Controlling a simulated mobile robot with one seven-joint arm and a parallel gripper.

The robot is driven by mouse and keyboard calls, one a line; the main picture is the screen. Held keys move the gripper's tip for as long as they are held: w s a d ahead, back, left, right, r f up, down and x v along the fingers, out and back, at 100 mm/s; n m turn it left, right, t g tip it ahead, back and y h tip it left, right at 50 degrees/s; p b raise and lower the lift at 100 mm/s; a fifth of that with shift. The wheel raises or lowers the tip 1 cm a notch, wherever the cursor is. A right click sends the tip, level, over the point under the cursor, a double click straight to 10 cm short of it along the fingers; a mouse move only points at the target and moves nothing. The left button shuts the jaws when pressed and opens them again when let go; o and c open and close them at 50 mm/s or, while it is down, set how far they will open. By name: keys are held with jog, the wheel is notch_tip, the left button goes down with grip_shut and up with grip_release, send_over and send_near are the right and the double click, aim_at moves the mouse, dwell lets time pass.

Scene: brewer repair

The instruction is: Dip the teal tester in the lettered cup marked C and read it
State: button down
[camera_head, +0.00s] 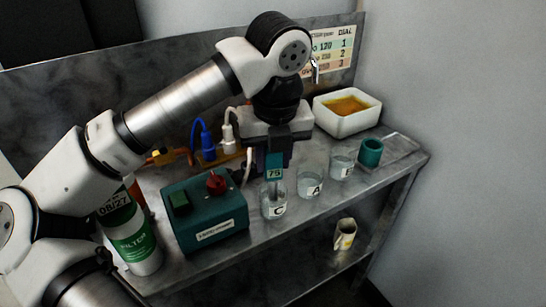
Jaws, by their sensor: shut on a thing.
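My gripper (274,155) is shut on the teal tester (273,168) and holds it upright. The tester's small display reads 75. Its lower end reaches down into the clear cup marked C (275,209), on the bench's front side. Whether the tip touches the cup's bottom cannot be told. To the right of it stand a clear cup marked A (311,185) and another lettered cup (341,168), whose letter is hard to read.
A teal control box (205,222) with a red knob stands left of cup C, and a white-green filter bottle (137,245) further left. A teal cylinder (370,152) and white basin (347,124) are at right. A mug (345,234) sits on the lower shelf. A dial chart (333,52) is behind.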

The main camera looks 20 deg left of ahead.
jog(key=shift+r+p, duration=2.1)
jog(key=shift+r, duration=1.75)
